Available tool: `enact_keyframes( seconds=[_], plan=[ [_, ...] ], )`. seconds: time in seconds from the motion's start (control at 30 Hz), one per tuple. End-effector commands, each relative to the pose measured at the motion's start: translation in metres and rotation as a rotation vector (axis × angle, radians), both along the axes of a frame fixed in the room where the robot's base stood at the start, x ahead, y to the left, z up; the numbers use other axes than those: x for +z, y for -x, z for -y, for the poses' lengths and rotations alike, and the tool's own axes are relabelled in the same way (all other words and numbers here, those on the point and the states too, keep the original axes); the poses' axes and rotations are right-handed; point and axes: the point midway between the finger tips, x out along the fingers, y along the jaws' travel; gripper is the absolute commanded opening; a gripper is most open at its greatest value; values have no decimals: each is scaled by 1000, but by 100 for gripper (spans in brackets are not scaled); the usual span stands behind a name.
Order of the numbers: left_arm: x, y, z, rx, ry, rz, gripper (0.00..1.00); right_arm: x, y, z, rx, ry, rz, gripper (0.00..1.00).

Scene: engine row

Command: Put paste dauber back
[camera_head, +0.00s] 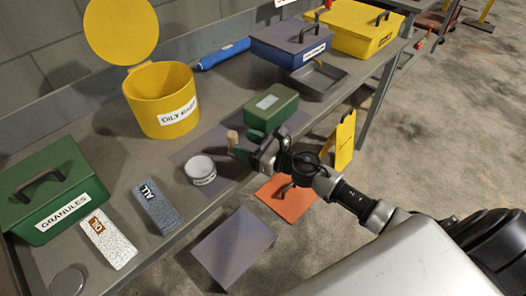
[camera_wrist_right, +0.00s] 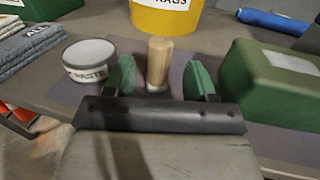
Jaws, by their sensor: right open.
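The paste dauber, seen as a light wooden cylinder (camera_head: 232,136), stands upright on a dark mat on the bench; it also shows in the right wrist view (camera_wrist_right: 159,60). My right gripper (camera_head: 243,152) is open, with its green fingertips (camera_wrist_right: 158,80) on either side of the dauber; I cannot tell whether they touch it. The dauber's lower end is partly hidden by the gripper. A round paste tin (camera_head: 200,170) with a pale top stands left of the dauber; its "PASTE" label shows in the wrist view (camera_wrist_right: 88,62). My left gripper is not in view.
A green box (camera_head: 271,108) stands close right of the dauber. A yellow oily rags bin (camera_head: 160,98) is behind. Grey and white pads (camera_head: 157,208) and the green granules box (camera_head: 48,192) lie left. The bench's front edge is close to my right arm.

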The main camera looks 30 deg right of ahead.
Motion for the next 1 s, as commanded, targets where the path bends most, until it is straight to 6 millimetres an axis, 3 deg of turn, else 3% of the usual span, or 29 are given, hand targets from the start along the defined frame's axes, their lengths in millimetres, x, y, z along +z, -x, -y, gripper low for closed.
enact_keyframes(
  seconds=[0.1, 0.3, 1.0],
  plan=[
    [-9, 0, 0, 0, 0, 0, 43, -4, 21, 14, 0, 2, -3, 56],
    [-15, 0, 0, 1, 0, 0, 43, -2, 41, 27, 1, 0, -1, 56],
    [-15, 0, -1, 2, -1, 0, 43, 1, 47, 30, -14, -31, -9, 56]
  ],
)
